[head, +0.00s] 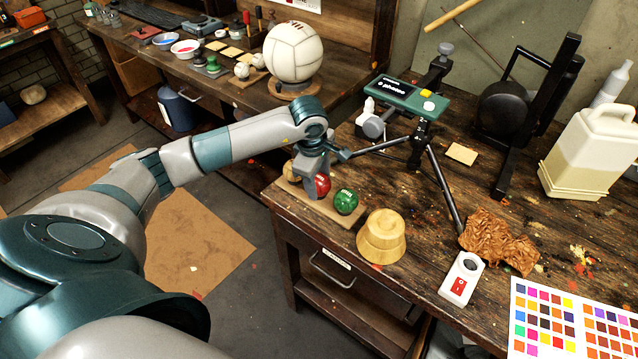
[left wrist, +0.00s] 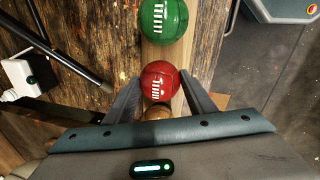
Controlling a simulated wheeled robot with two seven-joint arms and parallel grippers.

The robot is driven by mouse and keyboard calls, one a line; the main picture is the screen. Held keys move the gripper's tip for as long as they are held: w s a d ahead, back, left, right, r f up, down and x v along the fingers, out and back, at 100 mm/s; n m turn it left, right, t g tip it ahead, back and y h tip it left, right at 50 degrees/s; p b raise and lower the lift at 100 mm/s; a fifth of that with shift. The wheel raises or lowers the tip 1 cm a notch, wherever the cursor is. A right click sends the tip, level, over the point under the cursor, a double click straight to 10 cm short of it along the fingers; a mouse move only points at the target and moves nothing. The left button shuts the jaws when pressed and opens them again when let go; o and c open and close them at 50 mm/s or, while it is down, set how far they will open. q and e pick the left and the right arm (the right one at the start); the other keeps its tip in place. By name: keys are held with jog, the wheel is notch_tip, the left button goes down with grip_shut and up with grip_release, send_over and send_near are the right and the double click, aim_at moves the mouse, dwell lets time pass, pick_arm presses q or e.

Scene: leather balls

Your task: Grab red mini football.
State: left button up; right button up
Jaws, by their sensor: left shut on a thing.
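The red mini football (head: 322,184) sits on a small wooden board (head: 330,208) at the near left corner of the workbench. It also shows in the left wrist view (left wrist: 160,80), with white lacing on it. My left gripper (head: 316,185) is shut on the red ball, one finger on each side of it. In the left wrist view the fingers (left wrist: 160,92) flank the ball. A green mini football (head: 346,201) sits beside it on the board. A tan ball (head: 290,171) is on the other side, partly hidden by the gripper. My right gripper is not in view.
A wooden hat-shaped block (head: 381,237) stands right of the board. A green device on a tripod (head: 408,100) stands behind, its legs close to my gripper. A white switch box (head: 460,278) and a colour chart (head: 570,320) lie near the front.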

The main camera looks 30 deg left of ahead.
aim_at(319, 178)
pick_arm(q)
jog(key=shift+r, duration=0.15)
jog(key=shift+w+r+b, duration=0.1)
jog(key=shift+r+b, duration=0.35)
jog(key=shift+r, duration=0.15)
notch_tip(319, 178, up, 7)
jog(key=b, duration=0.2)
jog(key=shift+r+b, duration=0.15)
jog(key=shift+b, duration=0.25)
jog(key=shift+r, duration=0.65)
